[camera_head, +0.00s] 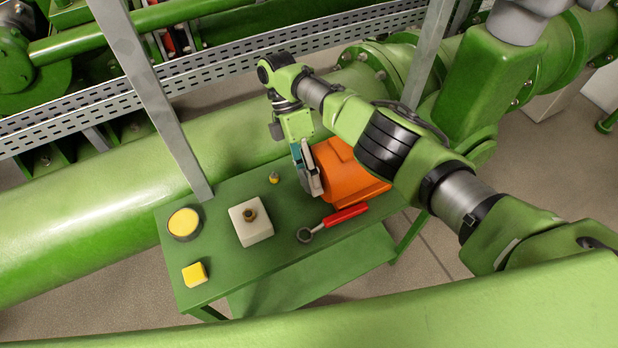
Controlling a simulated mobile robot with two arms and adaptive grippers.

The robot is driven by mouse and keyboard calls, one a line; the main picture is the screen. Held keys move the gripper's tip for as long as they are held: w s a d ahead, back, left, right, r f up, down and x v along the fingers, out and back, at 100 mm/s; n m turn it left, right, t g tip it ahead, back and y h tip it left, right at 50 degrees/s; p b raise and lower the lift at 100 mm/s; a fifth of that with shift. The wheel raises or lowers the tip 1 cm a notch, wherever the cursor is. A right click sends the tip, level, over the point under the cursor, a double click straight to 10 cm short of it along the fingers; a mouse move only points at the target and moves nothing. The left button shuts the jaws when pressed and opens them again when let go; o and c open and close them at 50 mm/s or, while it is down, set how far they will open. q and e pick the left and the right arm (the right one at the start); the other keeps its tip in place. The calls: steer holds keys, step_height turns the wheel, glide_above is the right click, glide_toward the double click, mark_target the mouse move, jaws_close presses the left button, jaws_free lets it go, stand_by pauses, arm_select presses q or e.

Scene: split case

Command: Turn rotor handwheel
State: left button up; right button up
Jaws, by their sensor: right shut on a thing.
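My right gripper (309,178) points down over the green table, at the left edge of an orange block-like piece (352,180). Its jaws are shut, seemingly on that edge; the exact contact is partly hidden by the fingers. The orange piece lies on the table, partly covered by my right arm. I cannot make out a rotor handwheel in this view. My left gripper is not in view.
The green table (225,205) holds a round yellow-topped piece (184,222), a yellow block (195,274), a pale block with a knob (251,222), a small yellow-brown piece (274,177) and a red-handled wrench (335,222). A large green pipe (80,231) and grey posts (150,95) stand behind.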

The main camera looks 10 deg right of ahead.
steer(key=o, duration=1.1)
steer(key=shift+w+r, duration=0.25)
steer(key=shift+r, duration=0.35)
steer(key=shift+s+r, duration=0.2)
steer(key=shift+r, duration=4.2)
